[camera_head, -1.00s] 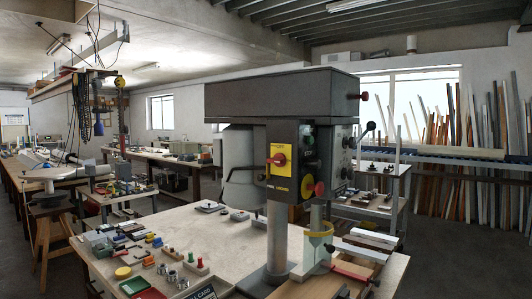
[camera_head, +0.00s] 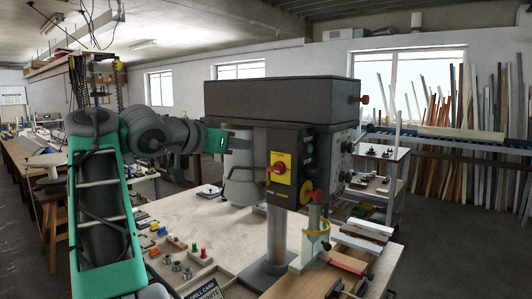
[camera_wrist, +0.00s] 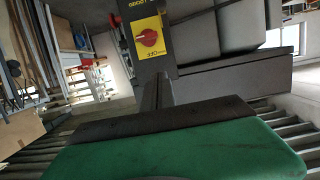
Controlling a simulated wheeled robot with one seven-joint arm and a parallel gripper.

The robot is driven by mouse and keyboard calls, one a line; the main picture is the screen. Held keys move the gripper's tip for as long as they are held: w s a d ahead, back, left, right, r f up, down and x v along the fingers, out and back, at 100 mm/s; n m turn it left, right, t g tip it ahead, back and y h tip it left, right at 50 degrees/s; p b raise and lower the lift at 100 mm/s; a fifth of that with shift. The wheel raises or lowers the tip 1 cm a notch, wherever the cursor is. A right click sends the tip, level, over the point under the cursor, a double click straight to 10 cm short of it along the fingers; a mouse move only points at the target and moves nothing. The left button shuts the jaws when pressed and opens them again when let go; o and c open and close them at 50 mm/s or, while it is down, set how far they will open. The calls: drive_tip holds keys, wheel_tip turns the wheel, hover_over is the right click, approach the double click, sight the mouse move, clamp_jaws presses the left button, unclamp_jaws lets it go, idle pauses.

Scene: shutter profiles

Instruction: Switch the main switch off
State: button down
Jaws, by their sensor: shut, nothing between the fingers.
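The main switch is a red rotary knob (camera_head: 277,167) on a yellow plate (camera_head: 284,178), on the dark front panel of the drill press (camera_head: 280,100). The knob also shows in the wrist view (camera_wrist: 147,39), with its grip roughly level there. My gripper (camera_wrist: 157,79) is shut and empty, its dark fingers pointing toward the plate from below in the wrist view. In the head view my green gripper body (camera_head: 216,140) is left of the panel, beside the drill head. The fingertips look apart from the knob, and they are hard to make out in the head view.
A red button with yellow (camera_head: 306,197) sits below the switch. A grey column (camera_head: 277,235) carries the drill head above the bench (camera_head: 225,228). Small coloured parts and a drill card (camera_head: 207,291) lie at the front left. Free air lies before the panel.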

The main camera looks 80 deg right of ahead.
drive_tip(key=shift+s, duration=0.15)
approach(275, 163)
drive_tip(key=s+d+r, duration=0.2)
drive_tip(key=d+r, duration=0.1)
drive_tip(key=d, duration=0.1)
drive_tip(key=f, duration=0.1)
drive_tip(key=d+f, duration=0.1)
drive_tip(key=shift+s+d+f, duration=0.15)
drive_tip(key=shift+f, duration=0.95)
